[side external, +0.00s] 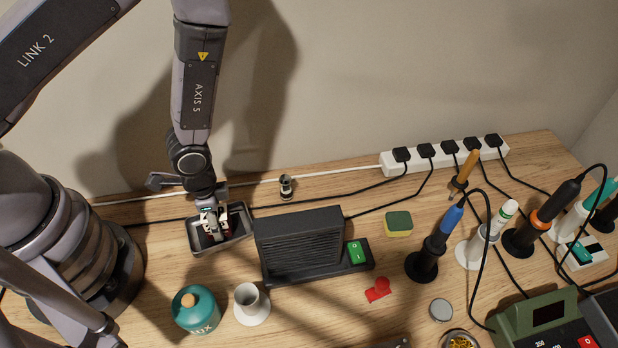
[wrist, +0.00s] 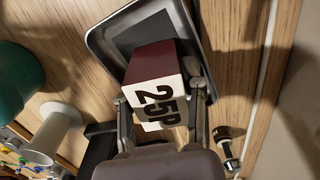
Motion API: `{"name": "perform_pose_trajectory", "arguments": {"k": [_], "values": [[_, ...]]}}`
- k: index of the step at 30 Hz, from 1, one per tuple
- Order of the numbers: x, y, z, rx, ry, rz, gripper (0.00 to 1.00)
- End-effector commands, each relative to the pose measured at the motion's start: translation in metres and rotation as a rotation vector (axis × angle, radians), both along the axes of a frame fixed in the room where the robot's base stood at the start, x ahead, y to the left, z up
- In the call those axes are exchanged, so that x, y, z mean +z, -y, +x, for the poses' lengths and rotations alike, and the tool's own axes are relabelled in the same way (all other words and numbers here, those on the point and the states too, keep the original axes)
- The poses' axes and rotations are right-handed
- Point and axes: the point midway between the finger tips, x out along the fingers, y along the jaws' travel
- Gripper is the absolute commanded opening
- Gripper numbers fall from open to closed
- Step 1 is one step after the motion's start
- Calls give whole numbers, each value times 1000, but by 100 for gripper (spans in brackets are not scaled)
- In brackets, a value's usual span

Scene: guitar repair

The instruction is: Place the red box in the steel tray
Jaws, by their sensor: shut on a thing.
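The red box (wrist: 154,61) is dark red with a white end marked "25P" in the wrist view. My gripper (wrist: 160,100) is shut on its white end. The steel tray (wrist: 105,42) is a shallow rectangular tray with a dark inside, and the box is over it. In the side external view my gripper (side external: 212,222) points down over the tray (side external: 240,243), with the box mostly hidden between the fingers. I cannot tell whether the box touches the tray floor.
A black fume extractor (side external: 300,247) with a green switch stands just right of the tray. A teal gas canister (side external: 196,309) and a white cup-shaped holder (side external: 250,301) stand in front. A small dark cylinder (side external: 286,187) stands behind, near the cables.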

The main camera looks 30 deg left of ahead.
Motion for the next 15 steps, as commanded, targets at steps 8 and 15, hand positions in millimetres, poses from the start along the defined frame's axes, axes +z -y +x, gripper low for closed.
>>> {"name": "perform_pose_trajectory", "arguments": {"k": [8, 15], "values": [[-3, 0, 0, 0, 0, 0, 0], [-2, 0, 0, 0, 1, -1, 52]]}}
